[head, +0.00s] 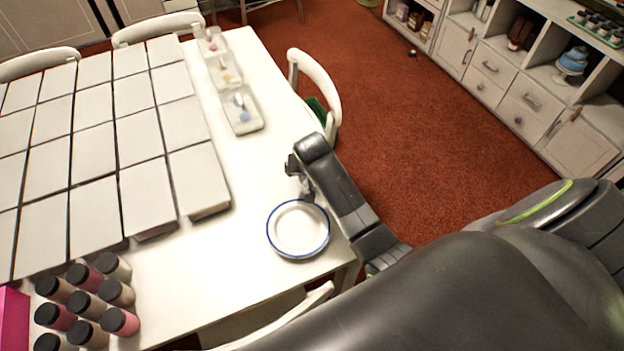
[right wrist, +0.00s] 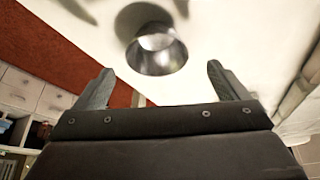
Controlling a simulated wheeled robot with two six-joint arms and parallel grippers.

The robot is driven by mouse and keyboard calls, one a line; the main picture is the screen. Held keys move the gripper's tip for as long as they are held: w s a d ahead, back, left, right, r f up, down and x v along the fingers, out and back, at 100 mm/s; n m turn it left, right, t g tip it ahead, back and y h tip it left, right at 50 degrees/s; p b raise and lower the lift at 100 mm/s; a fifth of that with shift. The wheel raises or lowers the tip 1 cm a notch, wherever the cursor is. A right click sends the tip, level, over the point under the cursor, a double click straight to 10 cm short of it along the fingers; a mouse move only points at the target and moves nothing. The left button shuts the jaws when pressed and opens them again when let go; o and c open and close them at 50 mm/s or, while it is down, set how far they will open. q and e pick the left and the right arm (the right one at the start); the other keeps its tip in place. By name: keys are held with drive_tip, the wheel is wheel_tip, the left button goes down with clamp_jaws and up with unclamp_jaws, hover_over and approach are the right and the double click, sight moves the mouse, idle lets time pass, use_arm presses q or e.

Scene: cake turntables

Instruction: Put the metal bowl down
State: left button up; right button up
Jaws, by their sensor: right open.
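In the right wrist view, the shiny metal bowl (right wrist: 157,50) is on the white table, with a dark shadow beside it. It lies beyond the fingertips of my right gripper (right wrist: 155,82), which are spread apart with nothing between them. In the head view, my right gripper (head: 300,178) is low over the table's right part. The metal bowl cannot be made out there; the gripper may hide it. My left gripper is not in view.
A white plate with a blue rim (head: 272,229) lies near the table's edge (head: 232,300). Clear trays (head: 243,129), white boxes (head: 90,140) and several dark-capped bottles (head: 118,322) occupy other parts. Chairs (head: 318,84) stand around. Bare tabletop lies left of the plate.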

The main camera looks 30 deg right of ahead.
drive_tip(key=shift+x, duration=2.25)
drive_tip(key=shift+s+d, duration=0.15)
drive_tip(key=c, duration=1)
drive_tip(key=shift+r, duration=0.1)
